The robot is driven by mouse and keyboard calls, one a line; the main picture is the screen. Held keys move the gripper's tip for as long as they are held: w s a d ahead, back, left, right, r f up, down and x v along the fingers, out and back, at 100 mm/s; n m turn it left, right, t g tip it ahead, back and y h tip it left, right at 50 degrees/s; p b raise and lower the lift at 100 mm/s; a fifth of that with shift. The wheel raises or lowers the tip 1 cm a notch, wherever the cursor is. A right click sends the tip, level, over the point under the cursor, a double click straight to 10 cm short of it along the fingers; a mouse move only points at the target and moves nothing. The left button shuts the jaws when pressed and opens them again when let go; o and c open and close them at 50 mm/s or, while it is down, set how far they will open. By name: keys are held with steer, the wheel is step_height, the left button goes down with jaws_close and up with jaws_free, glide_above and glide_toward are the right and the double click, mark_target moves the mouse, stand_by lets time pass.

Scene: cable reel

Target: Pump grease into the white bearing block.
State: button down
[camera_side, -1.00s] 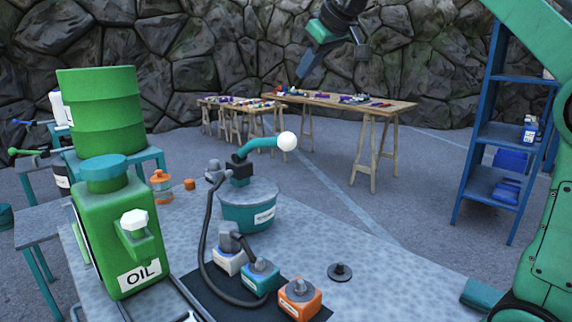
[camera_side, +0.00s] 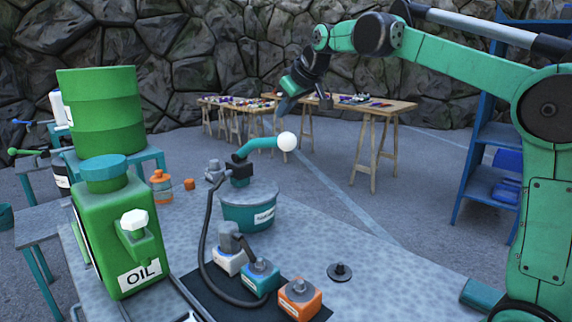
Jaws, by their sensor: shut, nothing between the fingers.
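The white bearing block (camera_side: 228,262) stands on a black mat beside a teal block (camera_side: 260,280) and an orange block (camera_side: 300,300). A grey angled coupler (camera_side: 232,239) appears to sit on top of the white block. A dark hose (camera_side: 203,235) runs from the grease pump down to the mat near the blocks; its exact end is hard to make out. The pump is a teal bucket (camera_side: 250,212) with a teal lever (camera_side: 258,144) ending in a white ball knob (camera_side: 287,141). My gripper (camera_side: 284,105) is shut and empty, above the knob in the picture and apart from it.
A green oil can (camera_side: 115,235) stands on the left of the bench. A small orange bottle (camera_side: 161,186) and a dark round disc with a stud (camera_side: 340,272) also stand there. A green drum (camera_side: 100,112) is behind. Trestle tables (camera_side: 365,110) stand further back.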

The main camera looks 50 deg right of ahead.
mark_target(288, 138)
steer(key=shift+s+d+f, duration=0.1)
steer(key=shift+d+f, duration=0.05)
steer(key=shift+f, duration=0.6)
steer(key=shift+d+f, duration=0.15)
steer(key=shift+f, duration=0.6)
steer(key=s+f+t, duration=0.1)
steer(key=f+t, duration=0.1)
steer(key=f, duration=0.6)
steer(key=s+f+t, duration=0.2)
steer(key=f, duration=0.6)
steer(key=shift+s, duration=0.25)
steer(key=shift+r, duration=0.1)
